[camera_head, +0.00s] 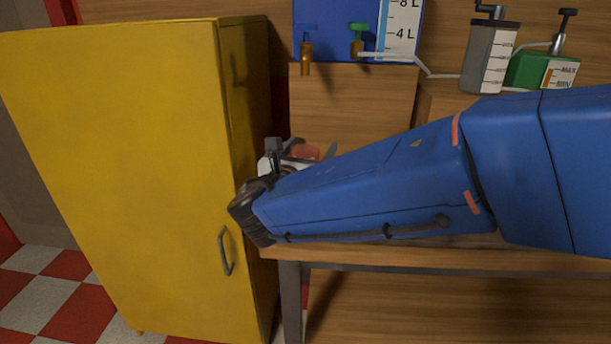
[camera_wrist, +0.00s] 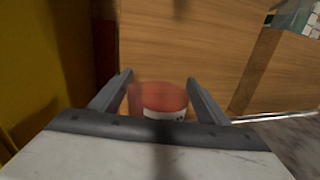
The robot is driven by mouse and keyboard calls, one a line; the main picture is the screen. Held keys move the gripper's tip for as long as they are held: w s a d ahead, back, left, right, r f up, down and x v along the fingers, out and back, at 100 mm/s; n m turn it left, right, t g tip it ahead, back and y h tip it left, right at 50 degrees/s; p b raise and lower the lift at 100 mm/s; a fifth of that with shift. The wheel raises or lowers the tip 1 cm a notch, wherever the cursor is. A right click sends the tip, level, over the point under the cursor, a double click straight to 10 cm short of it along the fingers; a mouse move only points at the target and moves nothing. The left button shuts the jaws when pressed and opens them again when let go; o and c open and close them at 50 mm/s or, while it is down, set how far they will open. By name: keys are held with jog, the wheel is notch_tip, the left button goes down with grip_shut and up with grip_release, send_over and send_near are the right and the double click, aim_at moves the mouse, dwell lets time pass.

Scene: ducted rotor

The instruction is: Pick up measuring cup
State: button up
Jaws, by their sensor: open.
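The measuring cup (camera_wrist: 162,98) looks reddish with a white band bearing dark marks, and it is blurred in the wrist view. It stands between and just beyond the fingers of my gripper (camera_wrist: 158,88), which are apart on either side of it. I cannot tell whether either finger touches it. In the head view a reddish part of the cup (camera_head: 305,152) shows behind my wrist, and most of it is hidden by my blue arm. My gripper (camera_head: 300,150) is low over the wooden bench there, partly hidden.
A yellow cabinet (camera_head: 120,170) stands close on the left of the wooden bench (camera_head: 400,256). A blue tank (camera_head: 335,25) with taps is at the back. A grey container (camera_head: 490,55) and a green can (camera_head: 530,70) stand at the back right, joined by a pale hose.

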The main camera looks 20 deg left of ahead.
jog(key=c, duration=1.7)
jog(key=shift+r, duration=7.55)
jog(key=shift+c, duration=0.2)
